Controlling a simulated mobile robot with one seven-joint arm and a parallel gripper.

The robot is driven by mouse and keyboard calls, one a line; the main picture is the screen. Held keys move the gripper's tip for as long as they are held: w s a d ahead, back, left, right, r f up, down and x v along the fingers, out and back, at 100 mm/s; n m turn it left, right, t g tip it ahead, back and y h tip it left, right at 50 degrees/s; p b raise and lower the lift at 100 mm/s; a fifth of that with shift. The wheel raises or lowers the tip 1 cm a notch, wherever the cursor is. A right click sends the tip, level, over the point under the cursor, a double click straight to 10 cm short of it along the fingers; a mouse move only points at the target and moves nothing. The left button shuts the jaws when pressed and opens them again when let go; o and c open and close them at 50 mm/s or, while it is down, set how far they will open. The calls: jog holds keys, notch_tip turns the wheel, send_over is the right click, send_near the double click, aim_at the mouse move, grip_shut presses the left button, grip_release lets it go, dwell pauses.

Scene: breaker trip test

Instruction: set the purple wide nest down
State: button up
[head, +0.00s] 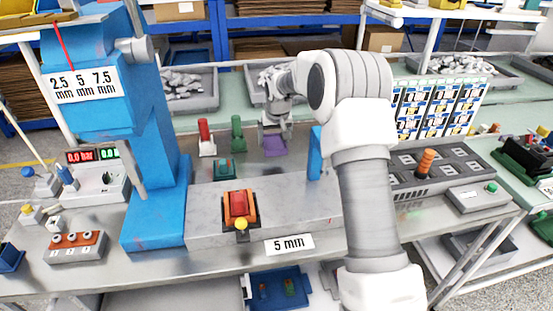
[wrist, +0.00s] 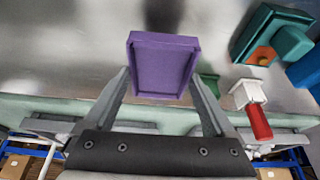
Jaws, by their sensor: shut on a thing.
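The purple wide nest (head: 274,146) is a shallow rectangular tray. In the wrist view the purple nest (wrist: 162,66) sits between the two fingers of my gripper (wrist: 160,82), its open side facing the camera. My gripper (head: 273,128) is shut on it, over the back part of the metal bench in the head view. A dark patch shows on the metal surface beyond the nest. I cannot tell whether the nest touches the surface or hangs just above it.
A teal nest (head: 224,169), a red post on a white base (head: 206,138) and a green post (head: 237,133) stand left of the purple nest. A blue press (head: 155,190) stands further left. A red-and-orange piece (head: 239,205) sits in front. Bare metal (head: 290,190) lies nearer.

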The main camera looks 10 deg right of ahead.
jog(key=shift+f, duration=3.3)
jog(key=o, duration=1.6)
